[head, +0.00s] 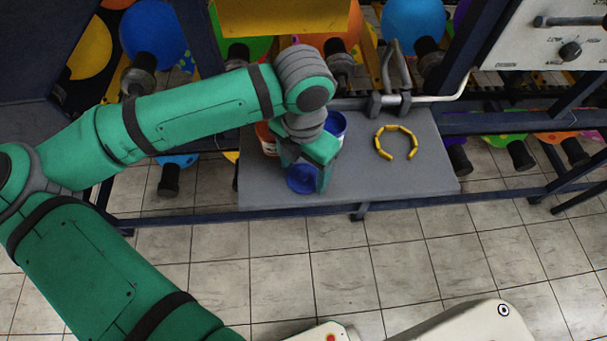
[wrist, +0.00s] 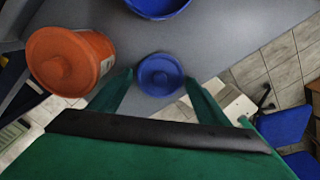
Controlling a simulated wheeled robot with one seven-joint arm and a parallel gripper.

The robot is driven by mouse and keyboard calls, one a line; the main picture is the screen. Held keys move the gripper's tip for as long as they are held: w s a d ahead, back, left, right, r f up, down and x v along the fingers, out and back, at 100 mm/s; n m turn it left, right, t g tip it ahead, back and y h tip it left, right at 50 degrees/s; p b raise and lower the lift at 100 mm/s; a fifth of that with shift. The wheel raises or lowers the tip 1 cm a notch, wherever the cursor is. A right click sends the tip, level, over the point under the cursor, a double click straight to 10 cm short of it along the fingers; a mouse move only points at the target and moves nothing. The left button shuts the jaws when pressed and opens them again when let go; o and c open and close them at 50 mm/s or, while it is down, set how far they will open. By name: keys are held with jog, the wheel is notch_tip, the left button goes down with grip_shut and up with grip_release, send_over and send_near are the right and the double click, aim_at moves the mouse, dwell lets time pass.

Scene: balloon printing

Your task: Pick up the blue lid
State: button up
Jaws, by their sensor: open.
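The blue lid (head: 301,179) lies flat near the front edge of the grey table (head: 425,168) in the head view, partly hidden by my gripper. In the wrist view the blue lid (wrist: 161,75) is round with a small raised knob in its middle. My gripper (head: 306,178) is over the lid. In the wrist view its two green fingers (wrist: 157,92) are apart, one on each side of the lid, with nothing held. I cannot tell whether the fingertips touch the lid's rim.
A container with an orange lid (wrist: 70,62) stands close to the left finger. A blue open container (wrist: 157,6) stands beyond the lid. A yellow segmented ring (head: 396,142) lies on the table's right part. A grey clamp-like fixture (head: 391,98) stands at the back edge.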

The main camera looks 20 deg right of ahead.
jog(key=c, duration=0.8)
jog(key=shift+r, duration=0.1)
